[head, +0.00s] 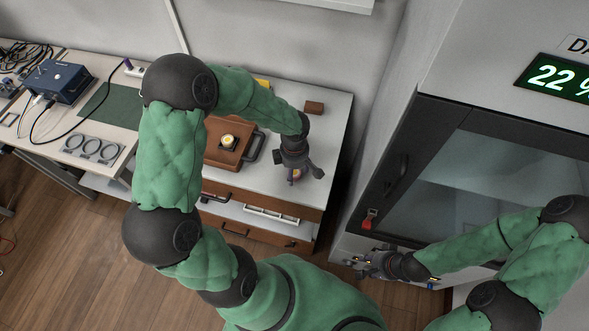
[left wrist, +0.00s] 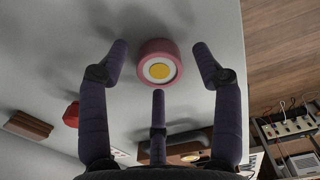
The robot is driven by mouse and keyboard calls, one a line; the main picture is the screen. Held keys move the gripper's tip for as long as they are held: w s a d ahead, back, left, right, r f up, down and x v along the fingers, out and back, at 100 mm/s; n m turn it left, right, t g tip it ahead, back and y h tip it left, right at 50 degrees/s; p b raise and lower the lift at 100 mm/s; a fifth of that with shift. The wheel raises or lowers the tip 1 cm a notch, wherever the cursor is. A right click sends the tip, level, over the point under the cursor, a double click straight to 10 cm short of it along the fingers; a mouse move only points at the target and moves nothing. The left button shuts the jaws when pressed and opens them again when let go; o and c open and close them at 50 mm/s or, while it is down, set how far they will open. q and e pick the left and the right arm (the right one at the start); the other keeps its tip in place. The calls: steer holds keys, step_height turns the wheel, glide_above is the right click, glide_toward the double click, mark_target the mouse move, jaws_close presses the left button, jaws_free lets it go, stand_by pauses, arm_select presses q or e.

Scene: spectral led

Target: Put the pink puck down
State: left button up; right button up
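The pink puck (left wrist: 159,62), with a white ring and yellow centre, is in the left wrist view between the fingers of my left gripper (left wrist: 160,75). It appears to rest on the white cabinet top (head: 325,137). The two side fingers stand apart from the puck with a gap on each side, and the third finger's tip is just below it. In the head view my left gripper (head: 298,170) is low over the cabinet's front edge and mostly hides the puck. My right gripper (head: 365,263) is beside the lower edge of the grey chamber; its finger opening is too small to judge.
A brown case (head: 222,155) holding another yellow-centred puck (head: 228,141) lies left of my left gripper. A small brown block (head: 314,107) is behind it. The grey chamber (head: 455,180) with a glass door stands at right. A workbench (head: 85,125) with a blue box (head: 58,80) is at left.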

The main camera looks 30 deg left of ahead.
arm_select(q)
steer(key=shift+r+p, duration=0.25)
steer(key=shift+p, duration=0.05)
step_height(320, 180, up, 12)
steer(key=p, duration=0.2)
steer(key=shift+p, duration=0.4)
steer(key=shift+f, duration=0.1)
